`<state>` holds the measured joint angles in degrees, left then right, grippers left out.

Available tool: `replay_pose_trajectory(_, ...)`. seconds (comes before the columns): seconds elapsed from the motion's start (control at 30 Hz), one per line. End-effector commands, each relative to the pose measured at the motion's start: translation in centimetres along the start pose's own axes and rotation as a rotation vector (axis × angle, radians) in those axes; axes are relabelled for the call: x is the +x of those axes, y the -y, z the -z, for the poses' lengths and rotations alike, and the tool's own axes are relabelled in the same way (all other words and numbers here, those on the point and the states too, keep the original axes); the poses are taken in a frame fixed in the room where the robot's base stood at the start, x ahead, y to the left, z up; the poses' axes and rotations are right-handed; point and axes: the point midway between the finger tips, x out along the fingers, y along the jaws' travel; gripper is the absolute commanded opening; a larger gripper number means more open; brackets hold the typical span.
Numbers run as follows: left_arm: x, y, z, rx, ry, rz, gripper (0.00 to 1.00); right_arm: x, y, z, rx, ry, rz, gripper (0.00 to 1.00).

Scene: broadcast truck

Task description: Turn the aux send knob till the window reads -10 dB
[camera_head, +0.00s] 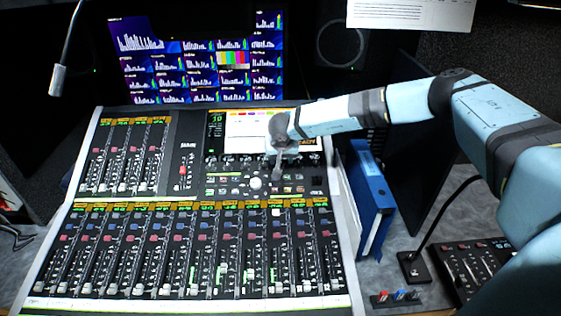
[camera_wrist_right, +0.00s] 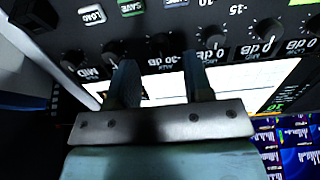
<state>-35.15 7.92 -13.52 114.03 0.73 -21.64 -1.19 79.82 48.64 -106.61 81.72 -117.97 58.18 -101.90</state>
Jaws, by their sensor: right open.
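My right gripper (camera_head: 277,174) hangs over the console's knob row, just below its screen, in the head view. In the right wrist view, its two fingers (camera_wrist_right: 159,66) are apart with nothing between them. A black knob (camera_wrist_right: 162,43) lies ahead of the gap between the fingers. The small window (camera_wrist_right: 163,61) beside that knob appears to read -30 dB. I cannot tell whether the fingertips touch the knob. Its name label is not legible, so I cannot confirm it is the aux send knob. My left gripper is not in view.
The mixing console (camera_head: 180,205) carries rows of faders. A blue binder (camera_head: 372,190) stands right of it, and a small control panel (camera_head: 470,268) lies farther right.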

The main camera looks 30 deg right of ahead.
Motion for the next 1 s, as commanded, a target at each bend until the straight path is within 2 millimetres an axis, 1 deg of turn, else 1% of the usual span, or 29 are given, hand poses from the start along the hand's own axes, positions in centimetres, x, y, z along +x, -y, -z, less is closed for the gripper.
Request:
replay_pose_trajectory(0.03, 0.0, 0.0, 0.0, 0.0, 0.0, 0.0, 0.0, 0.8, 0.0, 0.0, 0.001, 0.0, -0.002, 0.46)
replay_pose_trajectory(0.1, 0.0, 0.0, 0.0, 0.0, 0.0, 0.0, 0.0, 1.7, 0.0, 0.0, 0.001, 0.001, -0.002, 0.46)
replay_pose_trajectory(0.2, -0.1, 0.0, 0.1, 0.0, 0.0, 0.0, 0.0, 2.6, 0.0, 0.0, 0.001, 0.0, -0.001, 0.46)
replay_pose_trajectory(0.33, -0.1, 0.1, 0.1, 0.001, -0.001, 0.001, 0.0, 3.1, 0.0, 0.0, 0.0, 0.0, 0.0, 0.46)
replay_pose_trajectory(0.57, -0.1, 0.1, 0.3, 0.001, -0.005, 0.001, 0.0, 3.2, 0.0, 0.0, 0.0, 0.0, 0.001, 0.46)
replay_pose_trajectory(0.6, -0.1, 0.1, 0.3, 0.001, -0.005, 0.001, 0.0, 3.2, 0.0, 0.0, 0.0, 0.0, 0.001, 0.42)
replay_pose_trajectory(0.67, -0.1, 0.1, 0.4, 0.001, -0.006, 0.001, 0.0, 3.2, 0.0, 0.0, 0.0, 0.0, 0.001, 0.28)
replay_pose_trajectory(0.7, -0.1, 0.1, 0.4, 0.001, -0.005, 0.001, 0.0, 3.2, 0.0, 0.0, 0.0, 0.0, 0.001, 0.19)
replay_pose_trajectory(0.77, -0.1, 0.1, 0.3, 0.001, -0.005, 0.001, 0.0, 3.2, 0.0, 0.0, 0.001, 0.0, 0.001, 0.05)
replay_pose_trajectory(0.8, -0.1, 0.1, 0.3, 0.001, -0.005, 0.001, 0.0, 3.2, 0.0, 0.0, 0.001, 0.0, 0.001, 0.0)
replay_pose_trajectory(1.0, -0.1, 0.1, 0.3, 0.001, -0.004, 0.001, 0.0, 3.2, 0.0, 0.0, 0.008, 0.0, 0.001, 0.0)
